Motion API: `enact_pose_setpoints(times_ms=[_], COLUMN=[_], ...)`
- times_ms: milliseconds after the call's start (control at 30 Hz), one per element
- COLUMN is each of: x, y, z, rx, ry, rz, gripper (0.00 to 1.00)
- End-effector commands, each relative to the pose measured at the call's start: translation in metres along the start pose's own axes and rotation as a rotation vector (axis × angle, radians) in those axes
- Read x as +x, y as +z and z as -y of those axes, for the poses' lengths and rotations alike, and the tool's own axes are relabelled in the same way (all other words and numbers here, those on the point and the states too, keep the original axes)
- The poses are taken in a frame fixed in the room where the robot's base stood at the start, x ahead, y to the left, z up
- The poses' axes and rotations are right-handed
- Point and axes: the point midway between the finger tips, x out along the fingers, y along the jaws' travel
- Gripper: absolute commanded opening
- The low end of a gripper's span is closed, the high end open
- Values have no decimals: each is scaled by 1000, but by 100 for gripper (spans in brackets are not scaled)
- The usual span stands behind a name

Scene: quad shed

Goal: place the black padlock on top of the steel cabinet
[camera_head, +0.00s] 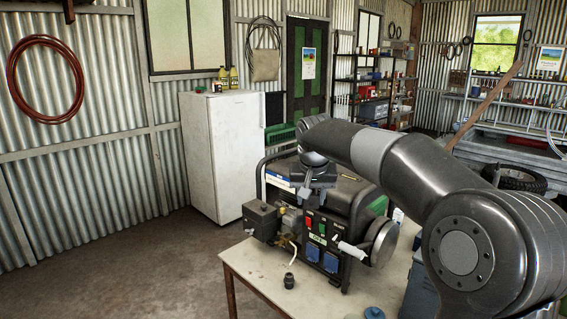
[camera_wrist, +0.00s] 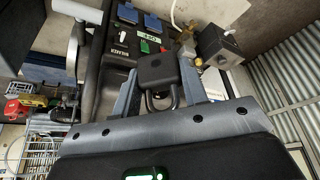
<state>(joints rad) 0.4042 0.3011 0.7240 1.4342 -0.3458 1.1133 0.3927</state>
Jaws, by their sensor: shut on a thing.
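In the wrist view the black padlock (camera_wrist: 157,70) is between the two fingers of my gripper (camera_wrist: 159,80), its shackle toward the palm. My gripper is shut on it. In the head view my gripper (camera_head: 316,184) is over the generator on the table; the padlock cannot be made out there against the dark machine. A white upright cabinet, possibly a fridge, (camera_head: 226,160) stands against the wall, left of and behind my gripper. A blue-grey metal box (camera_head: 420,287) is partly hidden behind my arm at lower right. I cannot tell which is the steel cabinet.
The generator (camera_head: 322,228) stands on a pale table (camera_head: 258,272) below my gripper. A small black fitting (camera_head: 289,281) lies near the table's front. Small items and yellow bottles (camera_head: 229,78) show at the white unit's top. The floor at left is clear.

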Motion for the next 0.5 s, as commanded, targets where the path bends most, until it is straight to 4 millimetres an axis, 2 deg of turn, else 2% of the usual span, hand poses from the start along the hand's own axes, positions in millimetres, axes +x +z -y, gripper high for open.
enact_pose_setpoints(times_ms=[100, 200, 500], x=[4, 8, 22], y=[7, 14, 27], z=[35, 59, 88], rx=[-46, -74, -101], ry=[-21, -33, -43], rz=[2, 2, 1], gripper=[14, 14, 14])
